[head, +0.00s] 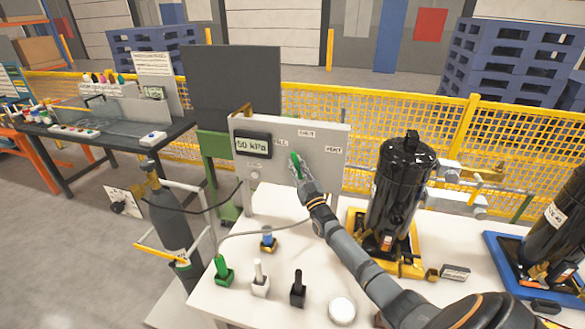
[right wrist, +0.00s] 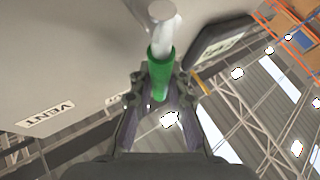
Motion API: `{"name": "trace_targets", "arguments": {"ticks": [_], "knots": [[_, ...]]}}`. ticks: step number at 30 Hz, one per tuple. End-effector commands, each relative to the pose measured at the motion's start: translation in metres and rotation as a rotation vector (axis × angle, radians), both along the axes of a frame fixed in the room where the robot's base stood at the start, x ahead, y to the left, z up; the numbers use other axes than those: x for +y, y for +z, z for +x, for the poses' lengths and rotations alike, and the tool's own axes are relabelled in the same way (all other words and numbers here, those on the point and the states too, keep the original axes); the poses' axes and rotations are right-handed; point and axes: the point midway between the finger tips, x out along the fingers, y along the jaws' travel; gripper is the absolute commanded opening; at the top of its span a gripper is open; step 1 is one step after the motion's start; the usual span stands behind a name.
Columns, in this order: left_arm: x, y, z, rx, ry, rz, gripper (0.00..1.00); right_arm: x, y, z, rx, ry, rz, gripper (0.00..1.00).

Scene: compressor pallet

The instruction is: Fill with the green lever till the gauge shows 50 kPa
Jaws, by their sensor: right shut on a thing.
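The gauge (head: 253,145) on the grey panel (head: 325,160) reads 50 kPa in the head view. The green lever (head: 296,165) stands on the panel front, right of the gauge, its tip pointing up and slightly left. My right gripper (head: 303,178) is at the lever from below. In the right wrist view the green lever sleeve (right wrist: 160,72) lies between the fingers of my right gripper (right wrist: 158,90), which are shut on it. The fingers partly hide the lever's lower part in the head view. My left gripper is not in view.
A black compressor (head: 400,190) in a yellow base stands right of my right arm. A green-topped piece (head: 222,268), a white one (head: 260,278) and a black one (head: 298,290) stand on the white table's front. A gas cylinder (head: 170,215) stands left of the table.

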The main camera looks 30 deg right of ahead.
Motion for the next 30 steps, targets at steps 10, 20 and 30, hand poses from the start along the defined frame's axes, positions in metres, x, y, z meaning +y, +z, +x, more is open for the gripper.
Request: {"name": "trace_targets", "arguments": {"ticks": [10,20,30], "knots": [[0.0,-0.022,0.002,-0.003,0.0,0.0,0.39,-0.01,0.005,-0.011,-0.164,0.001,0.13,0.0],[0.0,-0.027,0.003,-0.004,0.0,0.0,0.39,-0.014,0.009,-0.015,-0.217,0.002,0.175,0.0],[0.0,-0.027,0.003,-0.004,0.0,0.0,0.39,-0.014,0.011,-0.015,-0.221,0.002,0.176,0.0]]}}
